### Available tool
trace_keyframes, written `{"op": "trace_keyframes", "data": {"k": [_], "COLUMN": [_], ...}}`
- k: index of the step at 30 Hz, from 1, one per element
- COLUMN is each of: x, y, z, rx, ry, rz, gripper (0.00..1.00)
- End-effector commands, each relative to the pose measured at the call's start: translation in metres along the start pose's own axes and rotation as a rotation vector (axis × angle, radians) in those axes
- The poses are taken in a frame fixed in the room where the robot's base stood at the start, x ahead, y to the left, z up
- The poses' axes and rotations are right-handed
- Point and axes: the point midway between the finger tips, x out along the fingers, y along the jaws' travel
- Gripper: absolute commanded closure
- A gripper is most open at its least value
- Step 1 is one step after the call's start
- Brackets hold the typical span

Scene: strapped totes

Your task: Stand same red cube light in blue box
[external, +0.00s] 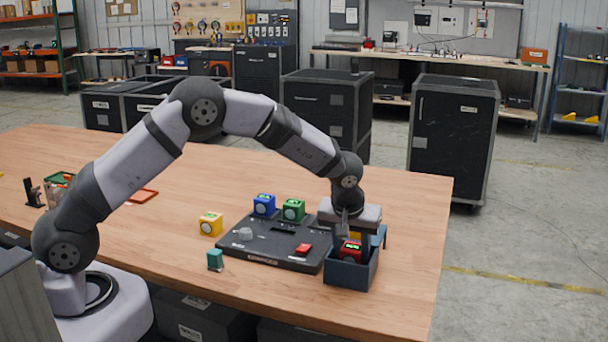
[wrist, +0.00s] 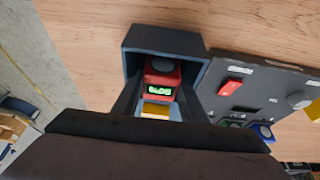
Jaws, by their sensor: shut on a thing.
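A red cube (external: 351,251) with a lit green display is inside the dark blue box (external: 346,275) at the table's right side. In the wrist view the red cube (wrist: 162,76) sits between the dark fingers, within the walls of the blue box (wrist: 165,40). My gripper (external: 352,238) reaches down into the box and is shut on the red cube. I cannot tell whether the cube touches the box floor. A yellow patch (wrist: 155,109) shows just below the cube in the wrist view; I cannot tell what it is.
A black panel (external: 275,262) with a red switch (external: 303,249) stands left of the box. Blue (external: 264,204), green (external: 293,210) and yellow (external: 211,223) cubes stand around it. A teal block (external: 215,259) is near the front edge. The table right of the box is clear.

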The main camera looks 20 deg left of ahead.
Motion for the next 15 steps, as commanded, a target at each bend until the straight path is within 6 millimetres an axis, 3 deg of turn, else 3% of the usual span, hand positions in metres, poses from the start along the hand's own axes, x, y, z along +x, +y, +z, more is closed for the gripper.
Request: {"op": "trace_keyframes", "data": {"k": [15], "x": [0.0078], "y": [0.0003], "z": [0.0029], "rx": [0.0], "ry": [0.001], "rz": [0.001], "gripper": [0.9]}}
